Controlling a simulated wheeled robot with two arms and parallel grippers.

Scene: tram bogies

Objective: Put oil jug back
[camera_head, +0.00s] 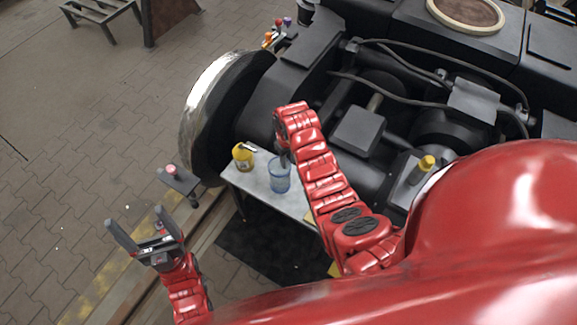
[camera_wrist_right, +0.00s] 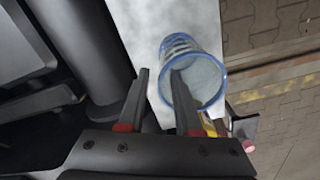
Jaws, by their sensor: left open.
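The oil jug, a clear blue-rimmed vessel (camera_head: 279,181), stands on a small light table (camera_head: 259,188) beside the bogie. My right gripper (camera_head: 285,159) is at the jug's top, mostly hidden by its own arm. In the right wrist view the jug (camera_wrist_right: 205,75) lies just right of centre, its mouth facing the camera. My right gripper (camera_wrist_right: 162,75) shows two separated fingers there. One finger overlaps the jug's mouth and the other is left of its rim; I cannot tell whether they touch it. My left gripper (camera_head: 134,216) is open and empty above the floor, left of the table.
A yellow container (camera_head: 243,158) stands on the table left of the jug. The black bogie frame (camera_head: 360,130) and its wheel (camera_head: 215,110) crowd the table's far side. A small post with a pink top (camera_head: 171,170) stands left of the table. Paved floor at left is mostly clear.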

